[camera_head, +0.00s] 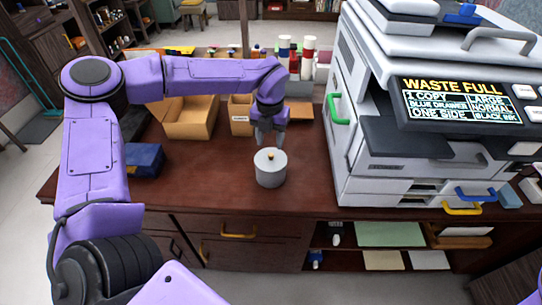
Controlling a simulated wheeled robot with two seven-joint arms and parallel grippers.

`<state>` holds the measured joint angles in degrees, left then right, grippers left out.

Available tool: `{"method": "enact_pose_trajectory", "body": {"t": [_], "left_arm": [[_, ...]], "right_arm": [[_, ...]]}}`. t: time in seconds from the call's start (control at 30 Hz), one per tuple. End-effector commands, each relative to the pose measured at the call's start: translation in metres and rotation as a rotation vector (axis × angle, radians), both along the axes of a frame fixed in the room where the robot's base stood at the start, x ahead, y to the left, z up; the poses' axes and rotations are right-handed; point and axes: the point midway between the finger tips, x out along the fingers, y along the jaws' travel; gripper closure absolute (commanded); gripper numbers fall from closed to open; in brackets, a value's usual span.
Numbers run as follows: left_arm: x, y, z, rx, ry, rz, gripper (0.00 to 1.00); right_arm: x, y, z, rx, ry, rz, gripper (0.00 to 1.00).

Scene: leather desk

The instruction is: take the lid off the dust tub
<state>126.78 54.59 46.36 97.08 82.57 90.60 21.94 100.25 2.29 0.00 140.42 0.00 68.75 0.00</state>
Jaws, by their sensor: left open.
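The dust tub (270,174) is a light grey cylinder standing upright on the desk, left of the copier. Its lid (262,160) is on top and has a small gold knob (271,155) in the middle. My left gripper (270,141) is open and points down just above the lid, over the knob. I cannot tell whether its fingertips reach down beside the knob. My right gripper is not in view.
The large copier (400,110) reading "WASTE FULL" stands close on the right. Open cardboard boxes (190,118) and bottles (308,58) are behind. A dark blue box (143,160) lies to the left. The desk (215,175) is bare between it and the tub.

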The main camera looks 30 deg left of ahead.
Motion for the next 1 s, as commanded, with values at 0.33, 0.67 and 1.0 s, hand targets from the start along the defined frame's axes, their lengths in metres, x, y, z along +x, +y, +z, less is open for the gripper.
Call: {"method": "enact_pose_trajectory", "body": {"t": [0.33, 0.67, 1.0], "left_arm": [[0.001, 0.002, -0.051, 0.002, 0.001, -0.002, 0.50], [0.001, 0.001, -0.053, 0.002, 0.000, -0.002, 0.89], [0.001, 0.001, -0.053, 0.003, -0.001, -0.003, 1.00]], "right_arm": [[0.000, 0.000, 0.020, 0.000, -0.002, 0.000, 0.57], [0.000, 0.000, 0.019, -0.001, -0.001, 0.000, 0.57], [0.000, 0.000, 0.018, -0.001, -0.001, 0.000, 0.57]]}}
